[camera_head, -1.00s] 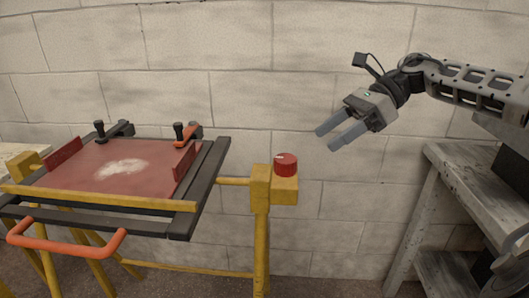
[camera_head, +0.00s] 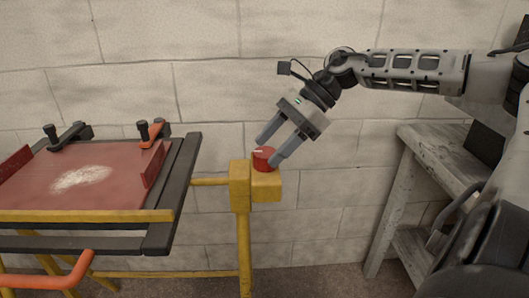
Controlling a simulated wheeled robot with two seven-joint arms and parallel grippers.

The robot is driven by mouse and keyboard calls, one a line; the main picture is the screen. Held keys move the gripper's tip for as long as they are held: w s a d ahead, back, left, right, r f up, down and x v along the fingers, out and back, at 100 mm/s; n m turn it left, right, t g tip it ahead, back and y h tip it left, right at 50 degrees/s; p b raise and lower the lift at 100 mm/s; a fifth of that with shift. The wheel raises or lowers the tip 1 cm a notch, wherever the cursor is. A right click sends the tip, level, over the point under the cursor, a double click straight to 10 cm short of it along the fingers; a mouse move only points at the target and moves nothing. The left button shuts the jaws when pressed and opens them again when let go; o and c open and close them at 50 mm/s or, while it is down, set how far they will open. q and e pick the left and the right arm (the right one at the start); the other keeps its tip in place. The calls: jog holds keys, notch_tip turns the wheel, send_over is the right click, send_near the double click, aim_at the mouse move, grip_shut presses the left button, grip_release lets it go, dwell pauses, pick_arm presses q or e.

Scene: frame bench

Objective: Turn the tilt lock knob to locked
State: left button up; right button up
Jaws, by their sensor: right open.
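The tilt lock knob is a red cylinder (camera_head: 264,160) with a pale pointer mark on top. It sits on a yellow block (camera_head: 266,187) at the top of the yellow post, right of the framed bench. My right gripper (camera_head: 268,152) points down and left, open, with its two grey fingers on either side of the knob. I cannot tell whether the fingers touch it. The right finger hides part of the knob's side. The mark points toward the left. My left gripper is out of view.
A tilting frame with a red panel (camera_head: 110,190) and black rails stands at the left. It has an orange handle (camera_head: 45,278) in front and clamps (camera_head: 150,132) at the back. A grey wooden table (camera_head: 440,160) stands at the right. A block wall is close behind.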

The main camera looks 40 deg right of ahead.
aim_at(261, 154)
jog(key=shift+x, duration=1.3)
jog(key=c, duration=1)
